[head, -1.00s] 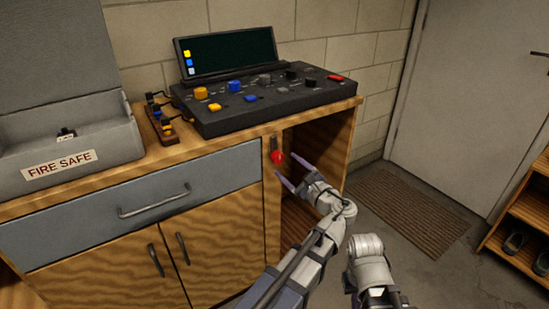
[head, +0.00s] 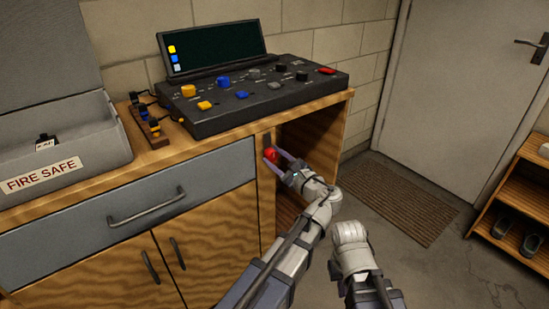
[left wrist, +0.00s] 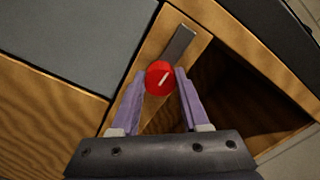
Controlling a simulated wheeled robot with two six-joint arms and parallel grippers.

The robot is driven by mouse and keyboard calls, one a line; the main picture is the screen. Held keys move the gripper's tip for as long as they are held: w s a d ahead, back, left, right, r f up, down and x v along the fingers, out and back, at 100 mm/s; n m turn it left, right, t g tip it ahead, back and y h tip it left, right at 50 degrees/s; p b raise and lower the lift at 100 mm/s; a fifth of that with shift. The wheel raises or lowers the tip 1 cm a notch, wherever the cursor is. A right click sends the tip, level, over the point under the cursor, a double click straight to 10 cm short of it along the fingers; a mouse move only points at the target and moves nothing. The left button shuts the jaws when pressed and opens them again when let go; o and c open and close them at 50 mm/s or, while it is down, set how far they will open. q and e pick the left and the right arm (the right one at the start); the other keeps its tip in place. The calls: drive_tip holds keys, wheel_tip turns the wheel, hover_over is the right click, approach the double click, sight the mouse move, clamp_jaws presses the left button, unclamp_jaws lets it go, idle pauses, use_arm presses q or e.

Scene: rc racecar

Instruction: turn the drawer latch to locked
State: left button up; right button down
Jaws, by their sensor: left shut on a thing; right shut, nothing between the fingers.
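The latch is a round red knob (head: 270,154) with a white line, on the wooden post right of the blue-grey drawer (head: 60,226). In the left wrist view the knob (left wrist: 156,82) has its line slanting toward the upper right, roughly toward a grey metal bar (left wrist: 181,42) on the same post. My left gripper (left wrist: 160,73) is shut on the knob, one purple finger on each side. The left gripper (head: 274,156) also shows in the head view. The drawer looks closed. My right arm shows at the lower middle, but its fingers do not show.
An open dark cubby (left wrist: 235,85) lies right of the post. A black control panel (head: 240,102) and a grey fire safe box (head: 85,150) stand on the cabinet top. A door, mat (head: 405,202) and shoe shelf (head: 515,200) are to the right.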

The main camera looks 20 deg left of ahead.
use_arm(q)
clamp_jaws()
drive_tip(key=shift+n, duration=0.3)
drive_tip(key=n, duration=0.6)
drive_tip(key=shift+s+f+n, duration=0.1)
drive_tip(key=shift+n, duration=0.2)
drive_tip(key=n, duration=1)
drive_tip(key=shift+f, duration=0.1)
drive_tip(key=shift+n, duration=0.5)
drive_tip(key=o, duration=0.8)
unclamp_jaws()
drive_tip(key=shift+c, duration=0.2)
